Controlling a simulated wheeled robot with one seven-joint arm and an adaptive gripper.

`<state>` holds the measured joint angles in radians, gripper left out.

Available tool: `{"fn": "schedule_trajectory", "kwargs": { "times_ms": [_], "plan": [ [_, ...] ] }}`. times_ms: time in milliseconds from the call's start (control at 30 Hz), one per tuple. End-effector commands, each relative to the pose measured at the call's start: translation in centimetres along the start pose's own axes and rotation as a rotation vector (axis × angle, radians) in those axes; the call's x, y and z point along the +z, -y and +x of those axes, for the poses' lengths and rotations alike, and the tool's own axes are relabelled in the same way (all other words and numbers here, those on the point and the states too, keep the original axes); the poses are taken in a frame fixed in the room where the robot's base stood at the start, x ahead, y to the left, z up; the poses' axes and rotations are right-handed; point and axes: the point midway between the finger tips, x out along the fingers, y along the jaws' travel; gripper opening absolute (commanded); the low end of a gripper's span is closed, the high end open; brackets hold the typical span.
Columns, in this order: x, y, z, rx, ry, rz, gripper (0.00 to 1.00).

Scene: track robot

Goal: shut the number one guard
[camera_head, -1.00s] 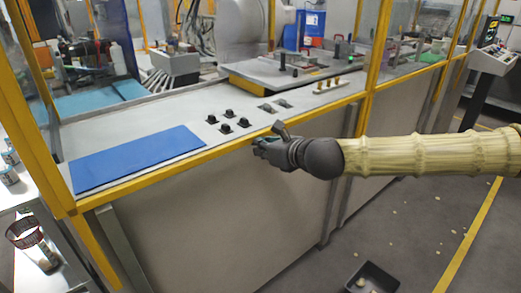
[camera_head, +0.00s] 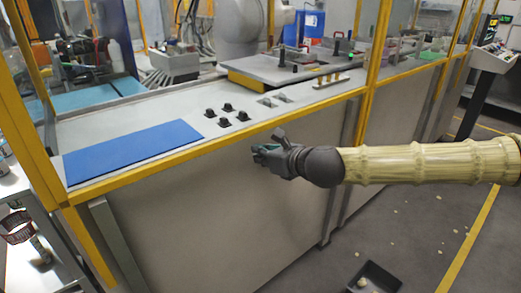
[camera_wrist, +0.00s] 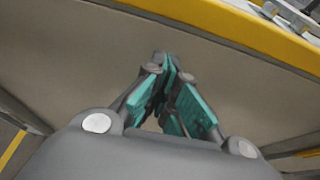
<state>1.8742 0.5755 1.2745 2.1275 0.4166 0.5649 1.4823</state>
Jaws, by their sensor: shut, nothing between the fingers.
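My gripper (camera_head: 262,151) is shut and empty, in front of the bench's front panel just below the yellow rail (camera_head: 240,135). In the wrist view its teal-padded fingers (camera_wrist: 166,66) meet at the tips, with the plain grey panel behind them. They do not touch the rail there. A yellow-framed enclosure stands over the bench, with clear panels (camera_head: 425,30) at the right. The bay between the left post (camera_head: 35,100) and the middle post (camera_head: 370,75) looks open at the front. I see no number, so I cannot tell which part is the number one guard.
The bench top holds a blue mat (camera_head: 130,150), several black knobs (camera_head: 225,107), a row of brass pegs (camera_head: 330,77) and a grey plate fixture (camera_head: 285,68). A black tray (camera_head: 375,277) lies on the floor. A control console (camera_head: 495,60) stands at the right.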

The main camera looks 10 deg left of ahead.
Motion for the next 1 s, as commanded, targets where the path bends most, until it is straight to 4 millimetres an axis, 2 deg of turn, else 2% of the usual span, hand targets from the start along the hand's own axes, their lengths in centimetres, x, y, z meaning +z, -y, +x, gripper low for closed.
{"fn": "schedule_trajectory", "kwargs": {
  "times_ms": [33, 100, 400, 600, 733, 867, 967, 1000],
  "plan": [
    [0.6, 0.2, -1.3, -0.003, 0.005, -0.001, 0.00],
    [0.5, 0.1, -2.5, -0.002, 0.004, -0.002, 0.00],
    [0.3, 0.1, -7.2, -0.002, 0.002, -0.001, 0.00],
    [0.3, 0.0, -9.1, -0.001, 0.001, -0.001, 0.00],
    [0.0, -0.1, -9.4, 0.001, -0.005, -0.008, 0.00],
    [-2.7, -1.0, -8.6, 0.015, -0.054, -0.072, 0.00],
    [-7.0, -2.5, -7.6, 0.042, -0.129, -0.175, 0.00],
    [-9.1, -3.1, -7.2, 0.057, -0.164, -0.228, 0.00]
  ]
}}
